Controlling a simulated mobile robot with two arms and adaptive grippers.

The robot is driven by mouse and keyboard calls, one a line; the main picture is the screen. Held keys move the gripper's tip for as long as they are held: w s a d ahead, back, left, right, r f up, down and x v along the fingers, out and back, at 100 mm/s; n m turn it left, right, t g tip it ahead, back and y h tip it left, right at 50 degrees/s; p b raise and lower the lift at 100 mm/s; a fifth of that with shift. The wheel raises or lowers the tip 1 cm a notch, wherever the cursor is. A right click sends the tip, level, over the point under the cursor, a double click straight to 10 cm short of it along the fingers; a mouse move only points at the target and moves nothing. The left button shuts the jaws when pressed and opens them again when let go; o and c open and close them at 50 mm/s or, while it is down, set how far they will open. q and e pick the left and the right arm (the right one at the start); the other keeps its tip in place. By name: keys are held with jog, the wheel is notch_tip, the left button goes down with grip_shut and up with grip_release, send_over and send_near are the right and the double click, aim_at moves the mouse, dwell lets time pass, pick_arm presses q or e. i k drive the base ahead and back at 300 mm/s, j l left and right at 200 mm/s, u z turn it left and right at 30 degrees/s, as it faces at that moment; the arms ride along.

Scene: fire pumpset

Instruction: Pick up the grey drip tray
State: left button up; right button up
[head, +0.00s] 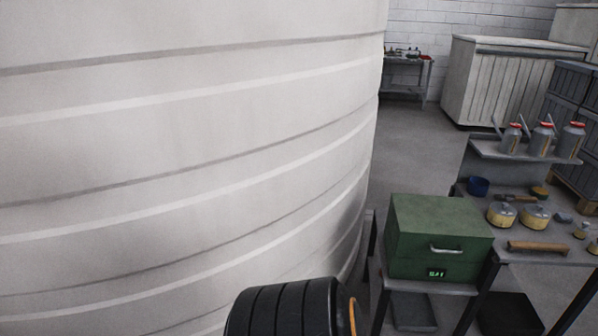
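I cannot make out the grey drip tray for certain. A flat grey shape (413,312) shows low under the bench at the lower right, partly hidden by the bench top. A darker flat shape (508,314) lies low to the right of it, cut off by the bottom edge. I cannot tell whether either is the tray. Neither of my grippers is in view.
A large pale ribbed tank (180,150) fills the left. A green box (437,240) stands on the bench. Right of it are a wooden-handled tool (539,247), yellow tins (502,215) and red-capped bottles (511,138). Open floor (412,150) lies behind.

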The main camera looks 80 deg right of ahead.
aim_at(412, 311)
jog(key=z, duration=3.7)
jog(key=i+l, duration=0.05)
